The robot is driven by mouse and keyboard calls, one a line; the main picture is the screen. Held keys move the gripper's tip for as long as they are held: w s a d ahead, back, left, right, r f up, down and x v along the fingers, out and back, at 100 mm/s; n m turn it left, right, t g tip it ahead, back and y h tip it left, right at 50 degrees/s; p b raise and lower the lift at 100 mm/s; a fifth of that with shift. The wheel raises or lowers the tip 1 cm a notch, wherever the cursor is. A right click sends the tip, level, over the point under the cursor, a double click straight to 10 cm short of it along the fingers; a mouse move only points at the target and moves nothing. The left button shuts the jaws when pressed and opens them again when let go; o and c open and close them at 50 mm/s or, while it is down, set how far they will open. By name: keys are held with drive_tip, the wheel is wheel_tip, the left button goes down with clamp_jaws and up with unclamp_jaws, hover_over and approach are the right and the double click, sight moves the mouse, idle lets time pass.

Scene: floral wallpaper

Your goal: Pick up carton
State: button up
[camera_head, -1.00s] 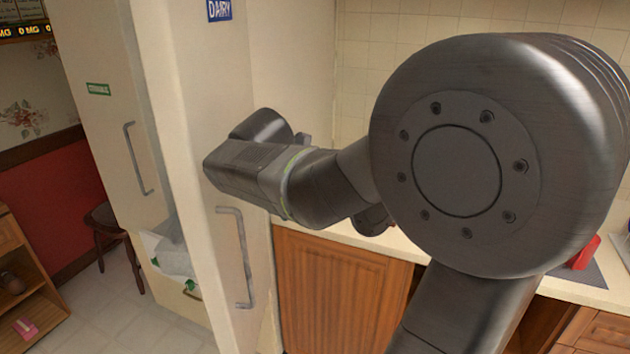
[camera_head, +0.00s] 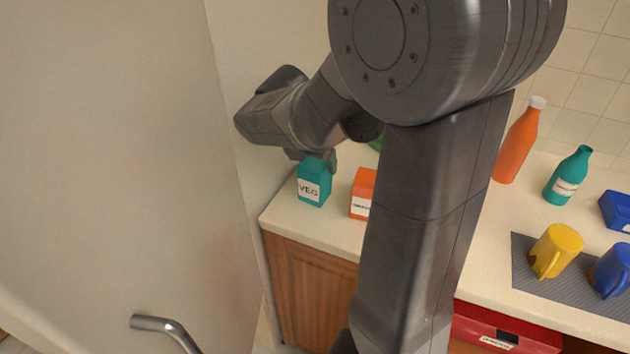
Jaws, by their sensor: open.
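A teal carton (camera_head: 313,188) with a white "VEG" label stands upright near the left end of the counter. An orange carton (camera_head: 361,193) with a white label stands just right of it, its right side hidden by my arm. My gripper (camera_head: 318,160) is open, at the top of the teal carton. The fingers are mostly hidden, so I cannot tell whether they are around the carton or just behind it.
A tall cream cabinet panel with a metal handle (camera_head: 165,328) stands close on the left. On the right of the counter (camera_head: 480,240) are an orange bottle (camera_head: 519,145), a teal bottle (camera_head: 568,178), a yellow mug (camera_head: 556,250) and a blue mug (camera_head: 611,270).

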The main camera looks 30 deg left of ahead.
sight(315, 163)
drive_tip(key=shift+w+f, duration=0.25)
drive_tip(key=x, duration=0.4)
drive_tip(key=shift+w+d+f, duration=0.1)
drive_tip(key=shift+w+f, duration=0.1)
drive_tip(key=shift+f, duration=0.05)
drive_tip(key=c, duration=1.3)
